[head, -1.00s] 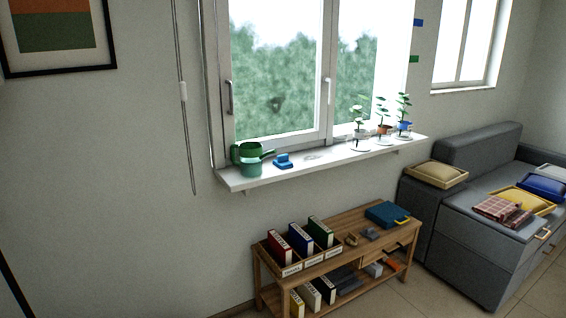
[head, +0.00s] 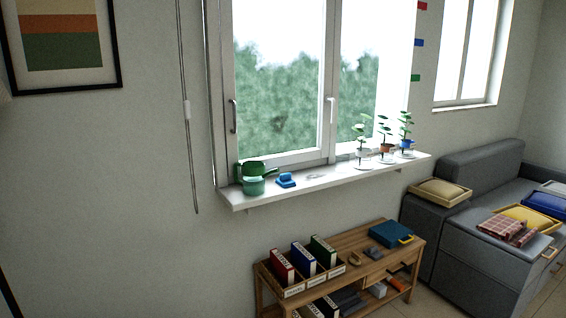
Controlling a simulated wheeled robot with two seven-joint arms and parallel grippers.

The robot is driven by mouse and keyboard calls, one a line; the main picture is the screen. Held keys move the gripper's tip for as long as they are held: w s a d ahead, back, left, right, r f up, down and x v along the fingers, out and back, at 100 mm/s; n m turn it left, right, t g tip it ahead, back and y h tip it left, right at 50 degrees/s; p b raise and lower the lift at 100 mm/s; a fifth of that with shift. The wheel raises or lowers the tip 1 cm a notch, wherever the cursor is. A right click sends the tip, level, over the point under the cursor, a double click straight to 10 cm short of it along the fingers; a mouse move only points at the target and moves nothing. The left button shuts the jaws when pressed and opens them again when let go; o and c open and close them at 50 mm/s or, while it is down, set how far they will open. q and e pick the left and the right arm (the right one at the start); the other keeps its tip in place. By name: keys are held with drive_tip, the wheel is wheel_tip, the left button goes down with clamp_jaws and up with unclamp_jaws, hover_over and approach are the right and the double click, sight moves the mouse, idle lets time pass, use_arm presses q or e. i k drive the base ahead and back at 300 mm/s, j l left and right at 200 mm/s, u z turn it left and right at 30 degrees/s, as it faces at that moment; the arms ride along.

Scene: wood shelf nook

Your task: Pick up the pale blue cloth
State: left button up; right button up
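I cannot clearly make out a pale blue cloth. A small flat pale grey patch (head: 316,176) lies on the white windowsill (head: 265,201); it is too small to tell whether it is the cloth. A small blue object (head: 286,181) sits to its left on the sill. Neither of my grippers is in view.
A green watering can (head: 254,168) and a teal pot (head: 253,187) stand at the sill's left end, potted plants (head: 384,142) at its right. Below is a wooden shelf bench (head: 352,264) with binders and a blue case (head: 390,234). A grey sofa (head: 470,240) stands right.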

sight(285, 180)
drive_tip(key=i+u, duration=0.1)
drive_tip(key=u, duration=0.35)
drive_tip(key=i+l+u, duration=0.1)
drive_tip(key=u, duration=0.35)
drive_tip(key=i+l+u, duration=0.15)
drive_tip(key=l, duration=0.15)
drive_tip(key=i+l+u, duration=0.1)
drive_tip(key=l, duration=0.2)
drive_tip(key=i+l+u, duration=0.15)
drive_tip(key=l, duration=0.2)
drive_tip(key=i+l+u, duration=0.15)
drive_tip(key=l, duration=0.15)
drive_tip(key=i+l, duration=0.1)
drive_tip(key=l, duration=0.6)
drive_tip(key=i, duration=0.05)
